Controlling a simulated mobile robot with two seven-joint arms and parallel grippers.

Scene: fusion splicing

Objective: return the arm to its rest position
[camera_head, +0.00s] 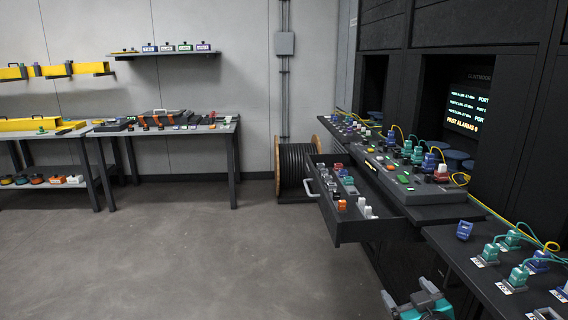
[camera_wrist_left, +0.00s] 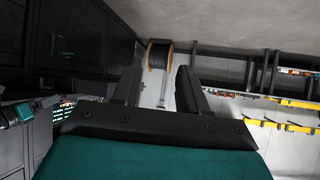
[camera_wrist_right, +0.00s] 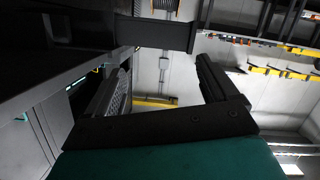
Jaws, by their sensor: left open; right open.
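My right gripper (camera_head: 408,293) shows at the bottom edge of the head view, low in front of the dark bench. In the right wrist view its two fingers (camera_wrist_right: 160,78) stand apart with nothing between them. My left gripper is outside the head view. In the left wrist view its fingers (camera_wrist_left: 157,78) are spread and empty, with the cable reel and wall far beyond. Neither gripper touches anything that I can see.
An open drawer (camera_head: 348,229) with small parts juts out from the equipment bench. Nearer right, a dark worktop (camera_head: 480,280) carries green and blue connectors. A black cable reel (camera_head: 294,168) stands by the wall. The grey floor (camera_head: 200,255) at left is clear.

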